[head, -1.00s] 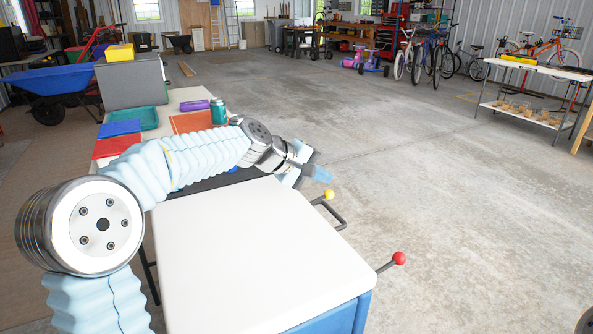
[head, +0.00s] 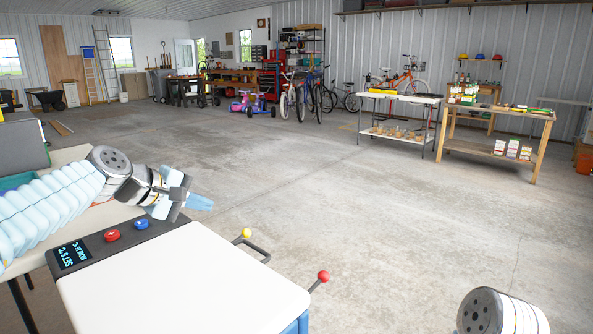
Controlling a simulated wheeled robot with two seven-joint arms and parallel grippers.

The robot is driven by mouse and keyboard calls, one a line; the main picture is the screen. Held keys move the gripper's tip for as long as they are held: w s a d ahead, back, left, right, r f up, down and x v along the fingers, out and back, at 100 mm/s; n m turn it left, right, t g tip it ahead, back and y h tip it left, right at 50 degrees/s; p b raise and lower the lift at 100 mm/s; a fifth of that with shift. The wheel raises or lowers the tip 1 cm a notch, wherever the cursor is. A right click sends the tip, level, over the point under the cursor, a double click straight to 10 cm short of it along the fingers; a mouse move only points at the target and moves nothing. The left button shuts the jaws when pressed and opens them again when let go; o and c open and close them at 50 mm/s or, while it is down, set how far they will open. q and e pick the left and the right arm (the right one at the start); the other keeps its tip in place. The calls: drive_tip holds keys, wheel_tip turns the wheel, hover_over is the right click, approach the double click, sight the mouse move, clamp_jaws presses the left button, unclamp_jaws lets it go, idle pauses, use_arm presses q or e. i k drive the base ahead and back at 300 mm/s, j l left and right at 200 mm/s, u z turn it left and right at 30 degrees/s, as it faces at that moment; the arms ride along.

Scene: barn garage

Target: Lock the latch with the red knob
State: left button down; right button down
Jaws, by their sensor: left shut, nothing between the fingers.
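The red knob (head: 323,276) is a ball on a short dark rod at the right side of a chest with a white lid (head: 175,275). A yellow knob (head: 246,232) sits farther back on the same side, by a dark bar handle (head: 257,249). My left gripper (head: 203,203) is shut and empty, in the air beyond the lid's far edge, left of the yellow knob and well apart from the red one. Part of my right arm shows at the bottom right; its gripper is out of view.
A cluttered table (head: 68,154) stands behind at left. The concrete floor right of the chest is clear.

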sight(324, 275)
drive_tip(key=k+j, duration=0.45)
drive_tip(key=j, duration=0.15)
drive_tip(key=k+j, duration=0.45)
drive_tip(key=j, duration=0.1)
